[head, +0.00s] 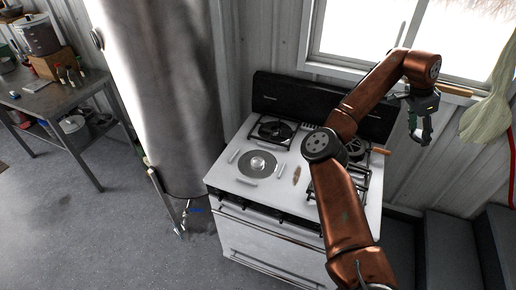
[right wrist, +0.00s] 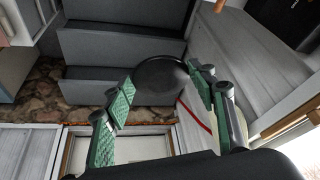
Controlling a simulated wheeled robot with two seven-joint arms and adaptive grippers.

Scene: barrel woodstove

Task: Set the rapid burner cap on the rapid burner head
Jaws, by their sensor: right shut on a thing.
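My right gripper (head: 421,136) hangs in the air to the right of the stove, below the window. In the right wrist view its green-padded fingers (right wrist: 162,90) are shut on a dark round disc, the burner cap (right wrist: 160,72). The cap is hard to make out in the head view. The stove (head: 225,180) has an uncovered front-left burner with a silvery round head (head: 258,163) in a dark ring; it looks like the rapid burner head. Nothing lies on this head. My right arm hides part of the stove's right side. My left gripper is not in view.
Black grates (head: 273,131) cover other burners. A small brown item (head: 296,174) lies mid-stove. A wooden handle (head: 380,151) sticks out at the right. A large metal cylinder (head: 165,90) stands left of the stove. A pale bundle (head: 487,115) hangs right of the gripper.

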